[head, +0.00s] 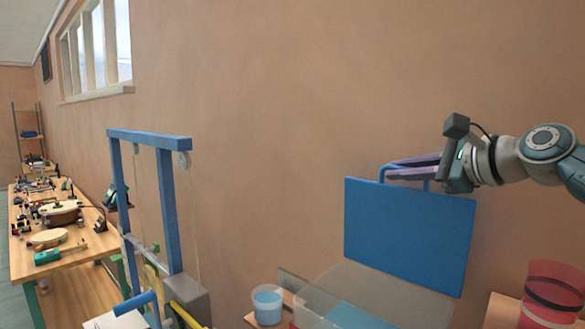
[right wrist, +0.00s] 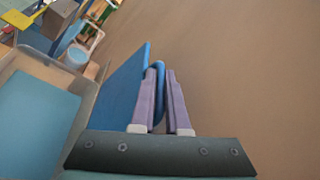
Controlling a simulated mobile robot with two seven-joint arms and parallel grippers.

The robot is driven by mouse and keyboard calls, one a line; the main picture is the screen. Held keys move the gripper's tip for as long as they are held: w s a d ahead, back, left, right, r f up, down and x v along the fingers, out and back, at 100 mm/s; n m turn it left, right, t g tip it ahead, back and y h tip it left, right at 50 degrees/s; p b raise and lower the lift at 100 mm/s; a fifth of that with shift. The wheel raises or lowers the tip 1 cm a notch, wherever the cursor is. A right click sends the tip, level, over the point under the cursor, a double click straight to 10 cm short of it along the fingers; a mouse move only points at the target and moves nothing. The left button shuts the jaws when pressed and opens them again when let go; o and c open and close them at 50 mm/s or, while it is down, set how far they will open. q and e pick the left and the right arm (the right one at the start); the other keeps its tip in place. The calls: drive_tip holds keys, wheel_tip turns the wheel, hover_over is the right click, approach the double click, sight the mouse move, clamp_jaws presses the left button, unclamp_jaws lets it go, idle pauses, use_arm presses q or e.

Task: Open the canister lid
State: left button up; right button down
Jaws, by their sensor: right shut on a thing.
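The blue canister lid (head: 405,235) stands upright, its lower edge along the back rim of the clear canister (head: 375,290). I cannot tell whether they touch there. The canister's top is open, with a blue surface inside. My right gripper (head: 385,172) is shut on the lid's blue loop handle (head: 427,184) at the top edge. In the right wrist view, the purple fingers of my right gripper (right wrist: 159,85) lie on both sides of the handle (right wrist: 159,72). The lid (right wrist: 118,92) is left of them, and the canister (right wrist: 85,108) further left. My left gripper is not in view.
A small tub with blue contents (head: 267,303) stands left of the canister. A red clear container (head: 552,292) stands at right. A blue frame (head: 168,210) rises at left. A cluttered wooden bench (head: 70,262) is further back.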

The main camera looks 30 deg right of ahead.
drive_tip(key=c, duration=0.9)
unclamp_jaws()
drive_tip(key=shift+s, duration=0.55)
drive_tip(key=b+v, duration=0.3)
drive_tip(key=v, duration=0.5)
drive_tip(key=shift+s+r, duration=0.25)
drive_tip(key=shift+s, duration=0.05)
